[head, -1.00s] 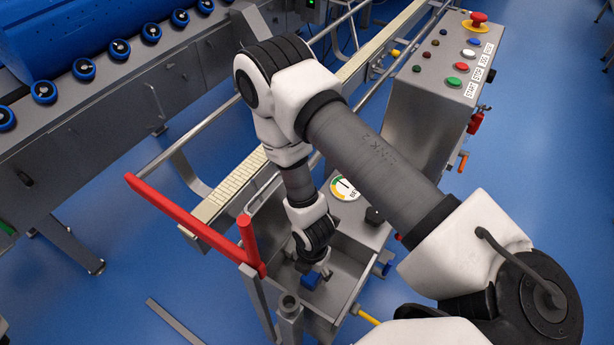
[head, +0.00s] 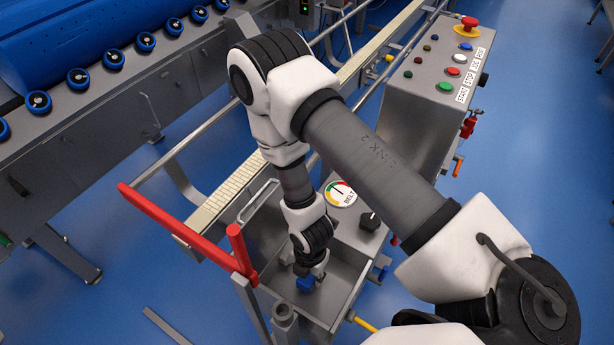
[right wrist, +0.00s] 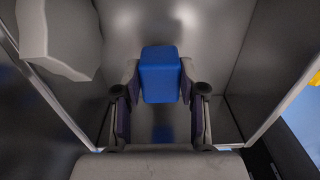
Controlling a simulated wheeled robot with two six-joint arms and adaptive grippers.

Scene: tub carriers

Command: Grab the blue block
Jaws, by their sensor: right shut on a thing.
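The blue block (right wrist: 160,75) shows large in the right wrist view, between the two fingers of my right gripper (right wrist: 160,92). The fingers touch it on both sides, so the gripper is shut on it. In the head view the blue block (head: 305,284) is small and partly hidden below my right gripper (head: 308,274), inside a grey metal tray (head: 345,262). I cannot tell whether the block touches the tray floor. My left gripper is not in view.
A red bar frame (head: 185,235) stands at the tray's left. A grey control box (head: 425,100) with buttons and a red emergency knob (head: 466,26) stands behind right. A belt gauge (head: 339,194) sits behind the tray. A light conveyor strip (head: 225,198) runs behind. Blue floor is open at right.

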